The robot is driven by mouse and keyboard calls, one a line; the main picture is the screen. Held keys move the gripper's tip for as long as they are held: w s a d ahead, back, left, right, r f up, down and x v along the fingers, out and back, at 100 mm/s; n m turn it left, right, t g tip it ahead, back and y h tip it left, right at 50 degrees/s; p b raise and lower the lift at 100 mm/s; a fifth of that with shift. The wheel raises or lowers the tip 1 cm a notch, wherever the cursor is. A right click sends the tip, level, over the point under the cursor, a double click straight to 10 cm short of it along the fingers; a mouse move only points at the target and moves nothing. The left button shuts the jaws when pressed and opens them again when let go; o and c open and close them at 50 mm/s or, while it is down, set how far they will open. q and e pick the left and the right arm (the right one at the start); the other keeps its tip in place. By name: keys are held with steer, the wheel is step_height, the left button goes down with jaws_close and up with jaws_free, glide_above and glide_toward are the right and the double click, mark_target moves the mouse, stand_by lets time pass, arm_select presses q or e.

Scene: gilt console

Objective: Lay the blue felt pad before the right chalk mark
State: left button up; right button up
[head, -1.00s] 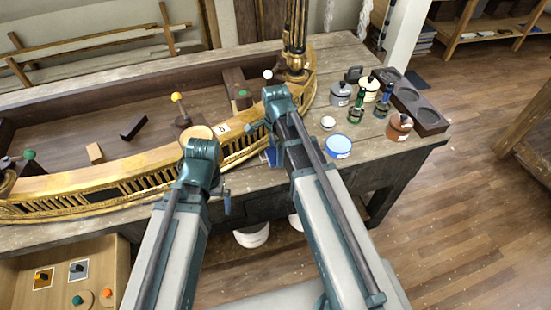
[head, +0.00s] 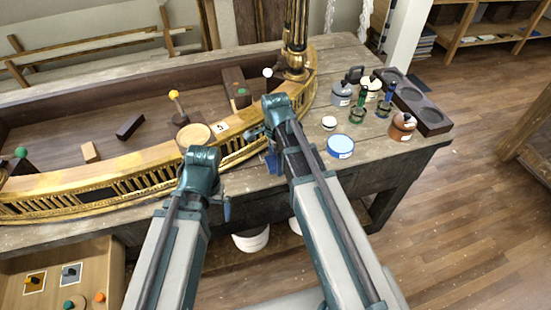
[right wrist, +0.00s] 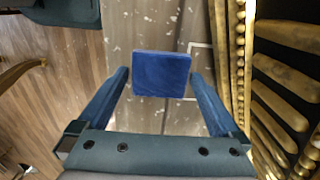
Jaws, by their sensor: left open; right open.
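The blue felt pad (right wrist: 161,74) is a flat square in the right wrist view, over the worn grey tabletop. My right gripper (right wrist: 160,82) is open, with one finger on each side of the pad and a gap beside each. I cannot tell whether the pad rests on the table. In the head view a patch of blue shows below my right wrist, partly hidden by the arm. Thin pale lines (right wrist: 190,62), perhaps a chalk mark, lie right of the pad. My left gripper (head: 227,208) hangs near the table's front edge, mostly hidden behind its arm, with nothing visible in it.
A gilt curved rail (head: 120,187) runs close beside the right gripper. A blue-rimmed lid or dish (head: 340,146), a brown pot (head: 402,126), bottles and a dark tray (head: 432,120) stand to the right. An open drawer (head: 107,260) is at lower left.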

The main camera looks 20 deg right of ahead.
step_height(320, 180, up, 12)
steer(key=p, duration=1.2)
steer(key=shift+r, duration=0.2)
steer(key=shift+f, duration=0.15)
step_height(320, 180, down, 12)
steer(key=b, duration=1.1)
steer(key=shift+b, duration=0.35)
step_height(320, 180, up, 13)
steer(key=p, duration=1.2)
step_height(320, 180, down, 14)
steer(key=b, duration=1.3)
step_height(320, 180, up, 5)
steer(key=p, duration=0.4)
steer(key=shift+p, duration=0.4)
steer(key=s+a, duration=0.2)
steer(key=a, duration=0.2)
steer(key=s+a, duration=0.2)
steer(key=a, duration=0.3)
steer(key=s+a+r+p, duration=0.1)
steer(key=s+a, duration=0.1)
steer(key=a, duration=0.3)
steer(key=shift+s+r, duration=0.1)
steer(key=shift+s, duration=0.05)
